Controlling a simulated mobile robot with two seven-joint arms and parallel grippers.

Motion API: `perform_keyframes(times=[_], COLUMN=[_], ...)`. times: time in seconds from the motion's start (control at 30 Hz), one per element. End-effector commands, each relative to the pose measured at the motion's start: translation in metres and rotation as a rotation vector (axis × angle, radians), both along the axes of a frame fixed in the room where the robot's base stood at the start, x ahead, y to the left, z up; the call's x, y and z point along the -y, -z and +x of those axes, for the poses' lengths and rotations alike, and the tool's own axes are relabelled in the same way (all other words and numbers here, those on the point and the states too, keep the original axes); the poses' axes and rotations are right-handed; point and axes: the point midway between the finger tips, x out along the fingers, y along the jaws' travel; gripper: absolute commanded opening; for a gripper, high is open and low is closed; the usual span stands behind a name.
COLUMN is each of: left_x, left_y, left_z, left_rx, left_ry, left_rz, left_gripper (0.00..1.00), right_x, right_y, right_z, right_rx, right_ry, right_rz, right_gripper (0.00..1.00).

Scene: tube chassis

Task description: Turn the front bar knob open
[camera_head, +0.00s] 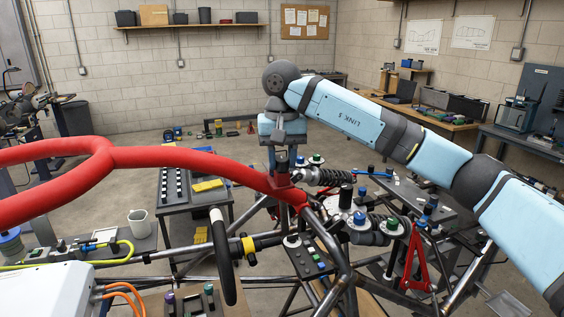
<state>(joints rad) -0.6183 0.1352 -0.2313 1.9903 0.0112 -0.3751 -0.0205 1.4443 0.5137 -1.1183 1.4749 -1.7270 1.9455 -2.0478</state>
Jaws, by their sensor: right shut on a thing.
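My right arm comes in from the right, and its gripper (283,152) points down at the red front bar (205,160). The gripper is shut on a small dark knob at the bar's right end, where it meets the chassis tubes. The fingers and wrist hide most of the knob, so its turn angle cannot be told. The red bar runs left from there and splits into a loop. My left gripper is not in view.
A coil-over shock (328,177) lies just right of the gripper. A black steering wheel (222,257) stands below the bar. A red triangular arm (416,262) and several coloured knobs are at right. A cart (178,225) with a yellow item is behind.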

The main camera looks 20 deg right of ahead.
Motion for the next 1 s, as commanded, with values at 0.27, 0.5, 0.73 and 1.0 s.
perform_keyframes(times=[0.27, 0.5, 0.73, 1.0], left_x=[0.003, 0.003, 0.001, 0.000], left_y=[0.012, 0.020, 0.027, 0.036], left_z=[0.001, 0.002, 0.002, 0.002], left_rx=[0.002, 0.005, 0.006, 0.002], left_ry=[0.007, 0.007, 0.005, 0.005], left_rz=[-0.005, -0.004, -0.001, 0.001], left_gripper=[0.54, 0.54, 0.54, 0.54], right_x=[0.001, 0.001, 0.001, 0.001], right_y=[0.001, 0.000, 0.000, -0.001], right_z=[0.000, 0.000, 0.000, 0.000], right_rx=[0.004, 0.004, 0.002, 0.003], right_ry=[0.258, 0.487, 0.706, 0.960], right_rz=[0.000, 0.001, 0.000, 0.001], right_gripper=[0.09, 0.09, 0.09, 0.09])
